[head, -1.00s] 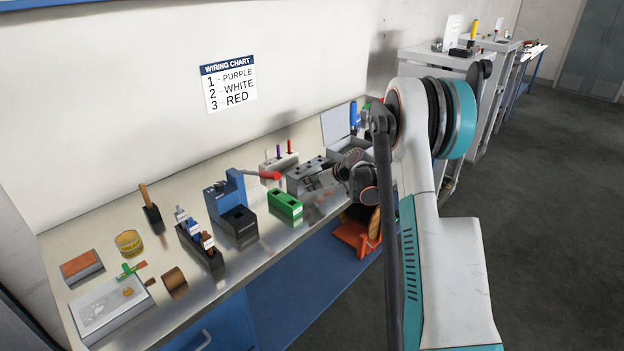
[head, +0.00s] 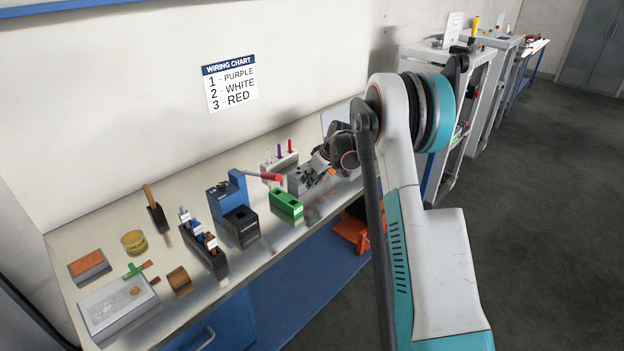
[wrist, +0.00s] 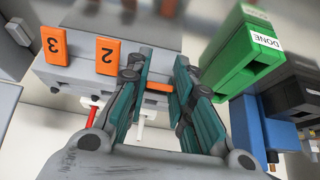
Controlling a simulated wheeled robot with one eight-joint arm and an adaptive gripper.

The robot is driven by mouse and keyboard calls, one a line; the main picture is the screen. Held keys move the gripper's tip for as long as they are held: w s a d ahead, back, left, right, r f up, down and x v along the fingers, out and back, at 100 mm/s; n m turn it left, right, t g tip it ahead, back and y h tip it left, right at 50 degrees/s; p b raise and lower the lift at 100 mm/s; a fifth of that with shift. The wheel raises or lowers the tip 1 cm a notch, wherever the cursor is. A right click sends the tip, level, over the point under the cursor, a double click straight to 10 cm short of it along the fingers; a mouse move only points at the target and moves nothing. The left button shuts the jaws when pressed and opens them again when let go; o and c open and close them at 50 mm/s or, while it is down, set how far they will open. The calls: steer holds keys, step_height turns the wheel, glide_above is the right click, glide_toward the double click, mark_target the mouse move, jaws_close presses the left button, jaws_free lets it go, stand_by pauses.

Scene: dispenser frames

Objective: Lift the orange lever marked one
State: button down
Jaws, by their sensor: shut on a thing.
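A grey terminal block (wrist: 110,77) carries orange levers in the wrist view. The lever marked three (wrist: 54,45) and the lever marked two (wrist: 109,56) show their numbers. A narrow orange strip of the remaining lever (wrist: 158,86) shows between the fingers of my gripper (wrist: 160,88). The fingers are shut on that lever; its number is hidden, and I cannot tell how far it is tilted. In the head view my gripper (head: 322,168) is at the grey block (head: 298,182), partly covering it.
A green box labelled DONE (wrist: 248,50) stands close beside my gripper; it also shows in the head view (head: 287,206). A blue press (head: 228,200) with a red-tipped handle is left of it. A white holder with coloured plugs (head: 280,162) stands behind.

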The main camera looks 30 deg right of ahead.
steer(key=c, duration=1.4)
jaws_free()
steer(key=shift+w, duration=0.1)
steer(key=v, duration=1.2)
